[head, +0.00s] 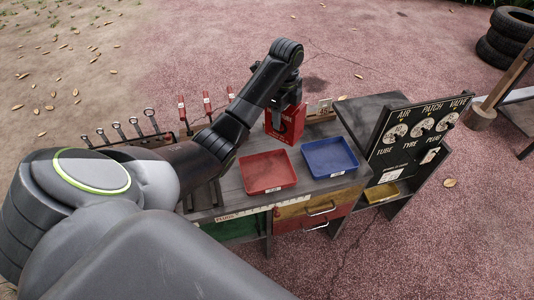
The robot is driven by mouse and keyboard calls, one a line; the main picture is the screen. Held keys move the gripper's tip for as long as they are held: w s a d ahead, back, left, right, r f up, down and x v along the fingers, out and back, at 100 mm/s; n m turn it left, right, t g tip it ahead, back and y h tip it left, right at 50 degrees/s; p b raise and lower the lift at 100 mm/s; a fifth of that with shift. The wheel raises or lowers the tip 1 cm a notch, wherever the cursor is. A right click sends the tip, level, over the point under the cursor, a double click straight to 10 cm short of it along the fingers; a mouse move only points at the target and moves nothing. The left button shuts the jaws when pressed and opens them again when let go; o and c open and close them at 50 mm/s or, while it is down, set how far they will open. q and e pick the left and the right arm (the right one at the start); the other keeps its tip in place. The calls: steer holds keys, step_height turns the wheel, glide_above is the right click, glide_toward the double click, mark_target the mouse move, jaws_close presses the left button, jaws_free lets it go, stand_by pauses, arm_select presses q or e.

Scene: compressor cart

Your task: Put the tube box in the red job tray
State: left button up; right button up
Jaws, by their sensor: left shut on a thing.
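The tube box (272,126) is a red upright box on the cart top's far side, behind the trays. My left gripper (284,114) comes down over it from above and is shut on it, though the fingers partly hide its front. I cannot tell whether the box touches the cart top. The red job tray (267,187) is shallow, looks empty and lies in front of the box, slightly left. My right gripper is out of view.
A blue tray (331,170) lies right of the red one. A dark dial board (415,135) stands at the right. Red-handled tools (207,103) stand upright and wrenches (118,131) line a rack at left. A small card holder (322,111) is right of the box.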

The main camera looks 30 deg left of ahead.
arm_select(q)
steer(key=shift+s+a+f+m+b, duration=0.3)
steer(key=shift+s+f+m+b, duration=0.9)
steer(key=shift+f, duration=1.35)
steer(key=shift+s+a+f+m+b, duration=0.25)
steer(key=shift+s+f+m+b, duration=0.5)
steer(key=shift+f+m, duration=1.35)
steer(key=shift+s+a+f+m+b, duration=0.3)
steer(key=shift+s+f+m+b, duration=0.7)
steer(key=shift+f, duration=2.05)
steer(key=shift+s+f, duration=0.1)
steer(key=shift+s, duration=0.05)
steer(key=o, duration=1.3)
step_height(320, 180, up, 12)
steer(key=p, duration=0.7)
